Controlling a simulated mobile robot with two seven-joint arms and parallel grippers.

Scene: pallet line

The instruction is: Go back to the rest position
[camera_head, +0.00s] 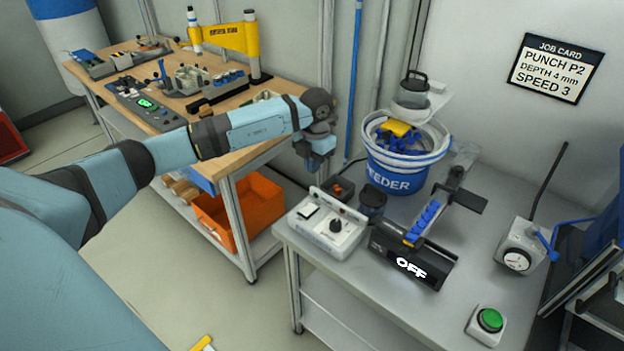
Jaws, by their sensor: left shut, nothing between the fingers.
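My left arm comes in from the left and reaches across in front of the wooden workbench (225,160). Its gripper (317,166) points down, shut and empty, above the gap between the workbench and the grey machine table (420,312). It is behind and above the white control box with a black knob (328,228), apart from it. The fingertips are small and partly dark in this view. My right gripper is not in view.
An orange crate (262,200) sits under the workbench. A blue pole (353,80) rises behind the gripper.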

